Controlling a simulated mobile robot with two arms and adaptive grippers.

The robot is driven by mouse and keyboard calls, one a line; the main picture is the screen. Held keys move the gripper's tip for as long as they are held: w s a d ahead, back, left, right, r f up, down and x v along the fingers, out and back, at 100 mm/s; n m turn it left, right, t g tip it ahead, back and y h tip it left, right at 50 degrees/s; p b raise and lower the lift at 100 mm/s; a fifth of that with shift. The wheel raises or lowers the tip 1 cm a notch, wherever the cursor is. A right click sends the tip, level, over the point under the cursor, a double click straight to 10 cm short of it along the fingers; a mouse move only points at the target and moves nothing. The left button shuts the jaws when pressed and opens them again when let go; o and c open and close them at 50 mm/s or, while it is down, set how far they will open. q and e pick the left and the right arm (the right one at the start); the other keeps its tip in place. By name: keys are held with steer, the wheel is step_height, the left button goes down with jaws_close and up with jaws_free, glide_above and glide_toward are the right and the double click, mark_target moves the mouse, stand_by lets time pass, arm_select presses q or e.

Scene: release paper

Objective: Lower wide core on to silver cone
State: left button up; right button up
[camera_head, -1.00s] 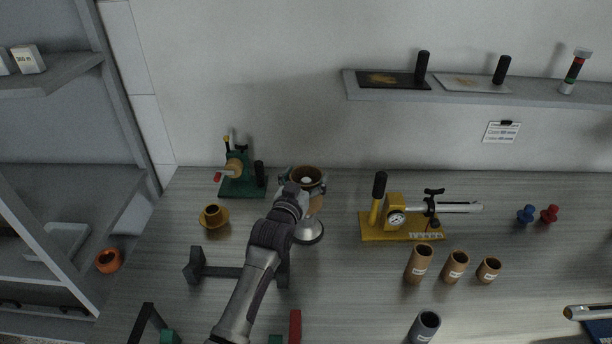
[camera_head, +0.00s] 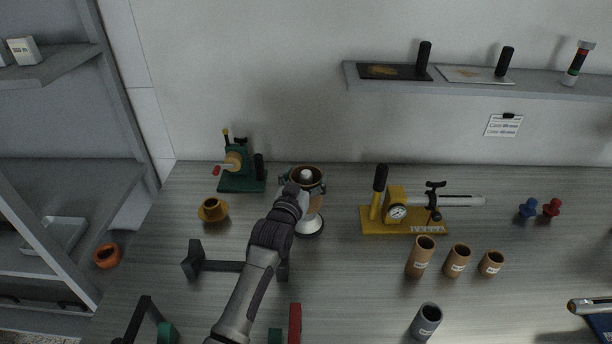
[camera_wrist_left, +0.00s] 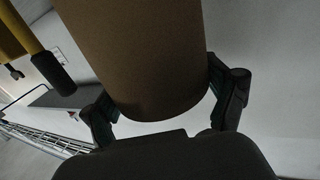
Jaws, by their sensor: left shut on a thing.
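The wide core (camera_head: 320,174) is a brown cardboard tube, held upright by my left gripper (camera_head: 304,180) at the back of the table. In the left wrist view the core (camera_wrist_left: 140,60) fills the space between the two fingers of the gripper (camera_wrist_left: 165,108), which are shut on its sides. The silver cone (camera_head: 308,223) stands on the table below the core, its round base showing. A pale rounded tip (camera_head: 307,174) shows inside the core's open top. My gripper partly hides where core and cone meet. My right gripper is not in view.
A green clamp device (camera_head: 241,178) and a brown-yellow flanged cup (camera_head: 213,210) stand to the left. A yellow gauge device (camera_head: 404,220) stands to the right, with several cardboard tubes (camera_head: 421,257) in front. A dark stand (camera_head: 222,266) lies near my left arm.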

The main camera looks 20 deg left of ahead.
arm_select(q)
steer(key=shift+f+b, duration=1.65)
steer(key=shift+f, duration=0.8)
step_height(320, 180, up, 2)
steer(key=shift+s+r+p, duration=0.1)
steer(key=shift+p, duration=0.9)
steer(key=shift+r+p, duration=6.4)
steer(key=shift+r, duration=0.55)
steer(key=shift+p, duration=0.35)
